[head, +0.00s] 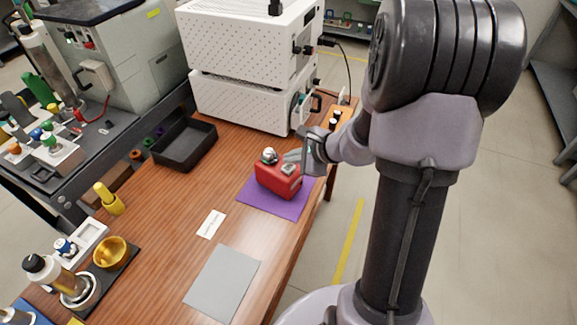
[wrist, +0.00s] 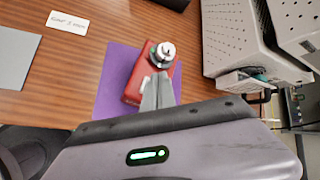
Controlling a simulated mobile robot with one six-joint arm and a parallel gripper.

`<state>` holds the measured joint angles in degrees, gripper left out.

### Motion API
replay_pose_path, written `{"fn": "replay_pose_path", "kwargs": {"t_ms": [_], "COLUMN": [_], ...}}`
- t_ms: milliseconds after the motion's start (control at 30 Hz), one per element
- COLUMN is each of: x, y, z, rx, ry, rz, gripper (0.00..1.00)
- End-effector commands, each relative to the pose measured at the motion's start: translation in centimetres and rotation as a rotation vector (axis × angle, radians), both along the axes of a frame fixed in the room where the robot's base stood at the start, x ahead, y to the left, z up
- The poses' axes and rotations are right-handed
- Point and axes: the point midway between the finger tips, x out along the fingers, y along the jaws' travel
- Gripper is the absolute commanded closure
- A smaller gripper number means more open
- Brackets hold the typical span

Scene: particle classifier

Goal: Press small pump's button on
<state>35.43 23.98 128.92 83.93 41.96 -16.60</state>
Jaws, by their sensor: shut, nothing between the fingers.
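The small pump (head: 279,181) is a red box with a silver knob-like fitting on top and a light switch or button block (head: 289,169) beside it. It sits on a purple mat (head: 262,202) on the wooden table. In the wrist view the red pump (wrist: 134,83) shows with its round metal fitting (wrist: 162,52). My gripper (head: 290,158) is shut and empty, with its fingertips just over the pump's top at its right side. In the wrist view the closed fingers (wrist: 157,84) overlap the pump and partly hide its top. I cannot tell whether they touch the button.
White perforated machines (head: 240,103) are stacked behind the pump, close to my gripper. An orange box with black knobs (head: 338,118) stands at the table's back right. A black tray (head: 183,163), a grey mat (head: 203,285) and a white label card (head: 211,224) lie to the left.

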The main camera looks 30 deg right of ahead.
Motion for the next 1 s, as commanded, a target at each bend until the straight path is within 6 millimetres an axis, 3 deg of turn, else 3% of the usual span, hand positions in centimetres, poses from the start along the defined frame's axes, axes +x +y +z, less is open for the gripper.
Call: {"fn": "replay_pose_path", "kwargs": {"t_ms": [633,1000], "x": [0.0,0.0], "y": [0.0,0.0], "z": [0.0,-1.0], "rx": [0.0,0.0], "ry": [0.0,0.0], "rz": [0.0,0.0], "gripper": [1.0,1.0]}}
